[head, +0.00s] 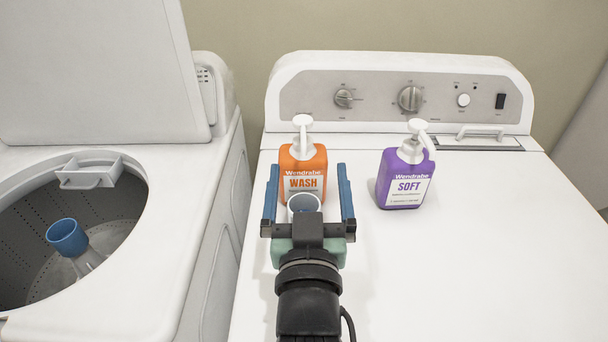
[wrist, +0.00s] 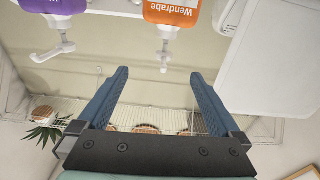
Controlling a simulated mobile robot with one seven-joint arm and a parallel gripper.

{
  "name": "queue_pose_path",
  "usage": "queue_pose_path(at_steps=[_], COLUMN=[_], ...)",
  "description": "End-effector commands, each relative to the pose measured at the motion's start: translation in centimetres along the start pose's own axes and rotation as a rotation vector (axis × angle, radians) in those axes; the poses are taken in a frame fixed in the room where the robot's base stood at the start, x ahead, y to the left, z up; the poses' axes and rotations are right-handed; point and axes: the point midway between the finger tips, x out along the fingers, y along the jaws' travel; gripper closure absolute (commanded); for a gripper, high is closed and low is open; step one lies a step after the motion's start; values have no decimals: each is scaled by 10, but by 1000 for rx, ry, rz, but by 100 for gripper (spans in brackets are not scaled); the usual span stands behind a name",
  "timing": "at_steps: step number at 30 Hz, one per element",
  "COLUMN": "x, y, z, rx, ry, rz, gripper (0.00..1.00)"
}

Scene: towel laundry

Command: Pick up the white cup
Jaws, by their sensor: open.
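The white cup (head: 304,202) shows in the head view on top of the white machine at the right, in front of the orange bottle. Its round rim faces up, and my gripper's crossbar hides its lower part. My gripper (head: 307,167) is open, and its two blue fingers appear on either side of the cup in the head view. I cannot tell from this view how high the fingers are above it. In the wrist view my gripper (wrist: 159,73) has nothing between its fingers, and the cup is not visible there.
An orange WASH bottle (head: 303,172) stands just behind the cup. A purple SOFT bottle (head: 404,177) stands to its right. The right and front of the white machine top (head: 460,260) are clear. The open washer (head: 180,215) is at the left.

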Motion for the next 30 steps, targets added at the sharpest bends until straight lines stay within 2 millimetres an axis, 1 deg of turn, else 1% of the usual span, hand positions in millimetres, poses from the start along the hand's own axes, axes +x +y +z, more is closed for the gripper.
queue_pose_path(at_steps=[1, 5, 9, 15, 18, 20, 23, 30], x=[-2, -15, -36, -63, -70, -71, -63, -24], y=[0, -2, -4, -10, -11, -12, -12, -12], z=[-7, 11, 30, 50, 56, 60, 65, 81], rx=[2, 7, 16, 28, 31, 31, 31, 30], ry=[-51, -164, -281, -391, -416, -422, -424, -422], rz=[0, -4, -6, -11, -12, -13, -12, -12], gripper=[0, 0, 0, 0, 0, 0, 0, 0])
